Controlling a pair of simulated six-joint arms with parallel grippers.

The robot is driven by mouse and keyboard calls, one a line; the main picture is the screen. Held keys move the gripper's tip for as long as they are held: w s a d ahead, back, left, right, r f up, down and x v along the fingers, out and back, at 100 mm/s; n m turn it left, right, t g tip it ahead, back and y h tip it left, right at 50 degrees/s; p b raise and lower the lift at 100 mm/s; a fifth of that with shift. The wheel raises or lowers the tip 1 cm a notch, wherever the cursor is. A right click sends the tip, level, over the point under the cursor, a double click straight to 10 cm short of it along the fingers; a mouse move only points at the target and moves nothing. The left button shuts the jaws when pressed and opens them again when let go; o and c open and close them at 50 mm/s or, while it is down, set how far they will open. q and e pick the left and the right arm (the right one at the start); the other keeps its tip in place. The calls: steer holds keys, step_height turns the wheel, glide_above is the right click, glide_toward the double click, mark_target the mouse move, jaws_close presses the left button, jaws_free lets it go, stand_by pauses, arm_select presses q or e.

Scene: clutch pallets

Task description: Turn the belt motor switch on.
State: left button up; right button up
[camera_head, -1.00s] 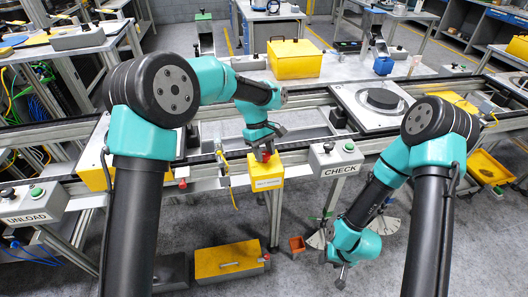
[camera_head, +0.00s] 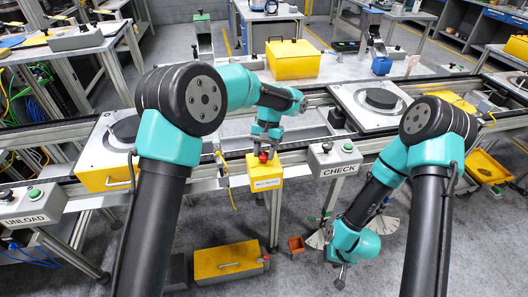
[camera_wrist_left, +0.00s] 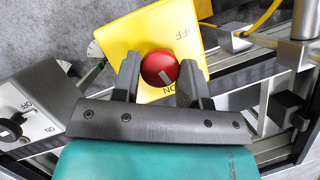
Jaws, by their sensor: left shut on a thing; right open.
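The belt motor switch is a yellow box (camera_head: 264,180) on the front rail of the conveyor, with a red knob (camera_head: 263,157) on top. In the left wrist view the red knob (camera_wrist_left: 160,68) lies between the two fingers of my left gripper (camera_wrist_left: 159,82), which is shut on it. OFF and ON are printed on the yellow box (camera_wrist_left: 135,42), on opposite sides of the knob. A pale mark on the knob lies on its ON side. In the head view my left gripper (camera_head: 264,148) is directly above the box. My right gripper (camera_head: 341,280) is open and empty, low at the right.
The grey CHECK box (camera_head: 335,160) is right of the switch, and the UNLOAD box (camera_head: 32,205) is at the far left. A pallet with a dark disc (camera_head: 381,100) sits on the conveyor at the right. A yellow case (camera_head: 228,262) is on the floor.

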arm_select(q)
steer(key=shift+d+m+t+y, duration=0.1)
steer(key=shift+m+t+y, duration=0.3)
steer(key=shift+m, duration=0.9)
steer(key=o, duration=0.9)
steer(key=shift+r, duration=0.1)
steer(key=v, duration=1.7)
steer(key=shift+d, duration=0.25)
steer(key=shift+w, duration=0.1)
